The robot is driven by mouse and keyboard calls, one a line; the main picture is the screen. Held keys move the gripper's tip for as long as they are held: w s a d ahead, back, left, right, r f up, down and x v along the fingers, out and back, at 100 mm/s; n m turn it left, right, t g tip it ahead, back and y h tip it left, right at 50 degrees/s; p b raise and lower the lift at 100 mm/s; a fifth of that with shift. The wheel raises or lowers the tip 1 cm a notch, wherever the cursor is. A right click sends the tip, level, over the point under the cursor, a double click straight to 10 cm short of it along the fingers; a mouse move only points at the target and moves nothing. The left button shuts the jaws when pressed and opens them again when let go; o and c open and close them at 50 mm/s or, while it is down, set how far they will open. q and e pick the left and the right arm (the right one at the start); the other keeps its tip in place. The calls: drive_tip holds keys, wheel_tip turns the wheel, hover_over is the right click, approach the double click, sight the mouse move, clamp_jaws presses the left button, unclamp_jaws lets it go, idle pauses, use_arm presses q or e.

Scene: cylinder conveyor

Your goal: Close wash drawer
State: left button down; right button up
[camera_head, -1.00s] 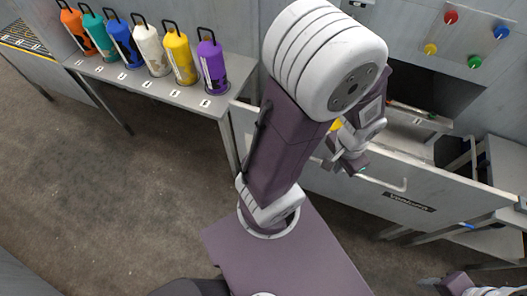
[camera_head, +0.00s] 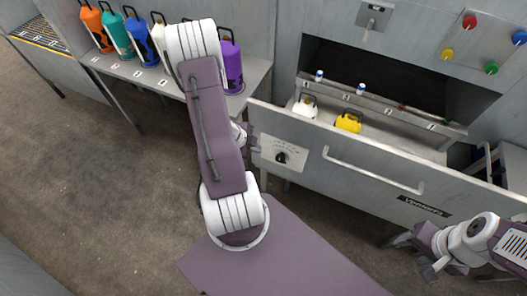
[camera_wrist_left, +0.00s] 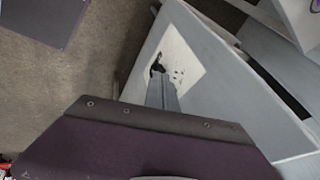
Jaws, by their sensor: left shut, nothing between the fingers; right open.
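The wash drawer stands pulled out, its grey front (camera_head: 310,168) facing me, with a bar handle (camera_head: 375,171) and a black label. A white panel with a black knob (camera_head: 280,157) sits at the front's left end. Inside the drawer are a white cylinder (camera_head: 306,106) and a yellow one (camera_head: 348,122). My left gripper (camera_head: 252,140), partly hidden by its arm, is just left of the knob panel. In the left wrist view its shut fingers (camera_wrist_left: 160,92) point at the knob (camera_wrist_left: 157,68); I cannot tell whether they touch. My right gripper (camera_head: 432,268) is open and empty, in front of the drawer's right end.
A table (camera_head: 258,76) at the back left holds a row of coloured cylinders, with a purple one (camera_head: 231,65) nearest the drawer. A panel with coloured buttons (camera_head: 487,40) is above right. The dark opening behind the drawer is clear. Open floor lies left.

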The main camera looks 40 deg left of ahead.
use_arm(q)
drive_tip(key=s, duration=0.2)
drive_tip(key=m+t+h+b, duration=0.1)
approach(278, 152)
wheel_tip(278, 152, down, 4)
drive_tip(key=s+d, duration=0.2)
drive_tip(key=w, duration=0.1)
drive_tip(key=w+p, duration=0.1)
drive_tip(key=w, duration=0.1)
drive_tip(key=w+a, duration=0.1)
drive_tip(key=shift+w+f, duration=0.25)
drive_tip(key=shift+w, duration=0.1)
